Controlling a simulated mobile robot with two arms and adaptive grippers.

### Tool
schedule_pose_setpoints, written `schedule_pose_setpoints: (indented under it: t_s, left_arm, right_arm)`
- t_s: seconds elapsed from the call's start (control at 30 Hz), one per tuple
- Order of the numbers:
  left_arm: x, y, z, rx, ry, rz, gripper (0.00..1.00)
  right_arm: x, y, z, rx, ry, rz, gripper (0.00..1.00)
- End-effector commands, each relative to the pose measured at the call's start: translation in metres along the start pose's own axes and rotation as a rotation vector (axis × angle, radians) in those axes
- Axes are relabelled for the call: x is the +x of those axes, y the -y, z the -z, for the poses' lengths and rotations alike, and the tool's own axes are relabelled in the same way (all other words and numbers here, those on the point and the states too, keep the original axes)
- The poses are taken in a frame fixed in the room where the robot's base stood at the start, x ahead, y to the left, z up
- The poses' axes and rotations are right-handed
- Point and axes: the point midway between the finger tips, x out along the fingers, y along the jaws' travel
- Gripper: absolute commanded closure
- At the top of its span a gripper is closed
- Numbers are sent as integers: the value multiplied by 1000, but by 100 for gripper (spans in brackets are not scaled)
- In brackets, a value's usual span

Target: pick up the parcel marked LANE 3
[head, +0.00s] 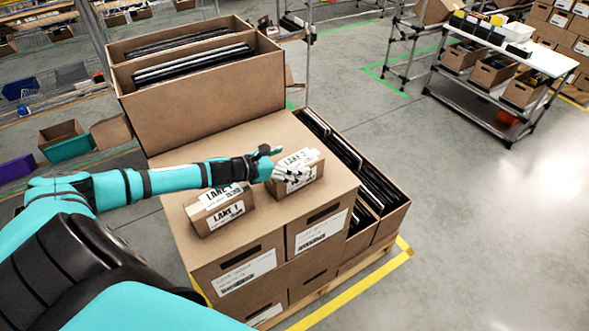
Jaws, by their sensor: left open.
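Two small brown cardboard parcels with white labels stand on top of the stacked cartons. The near-left parcel (219,209) reads LANE 1. The other parcel (313,160), to its right and farther back, has a LANE label whose number is too small to read surely. I cannot make out a clear LANE 3 mark. My left gripper (288,165) is open at the left side of this farther parcel, with its fingers in front of part of it. Whether they touch is unclear. My right gripper is not in view.
A large open carton (200,85) with dark flat items stands behind the parcels. Another open carton (367,182) of dark items is to the right. The stack rests on a pallet with yellow floor tape (350,290). Open floor lies to the right.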

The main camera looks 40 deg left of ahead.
Motion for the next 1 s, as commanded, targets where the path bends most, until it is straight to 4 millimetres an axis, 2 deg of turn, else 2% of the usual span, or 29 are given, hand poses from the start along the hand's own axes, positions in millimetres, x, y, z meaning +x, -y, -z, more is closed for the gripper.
schedule_pose_setpoints:
  t_s: [0.17, 0.43, 1.0]
  left_arm:
    - [14, 0, 0, 0, 0, 0, 4]
    - [16, 0, 1, 1, -1, 0, 4]
    - [16, 1, 1, 0, -2, 1, 77]
  right_arm:
    - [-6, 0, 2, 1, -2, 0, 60]
    - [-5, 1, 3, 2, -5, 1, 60]
    - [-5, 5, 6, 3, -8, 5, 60]
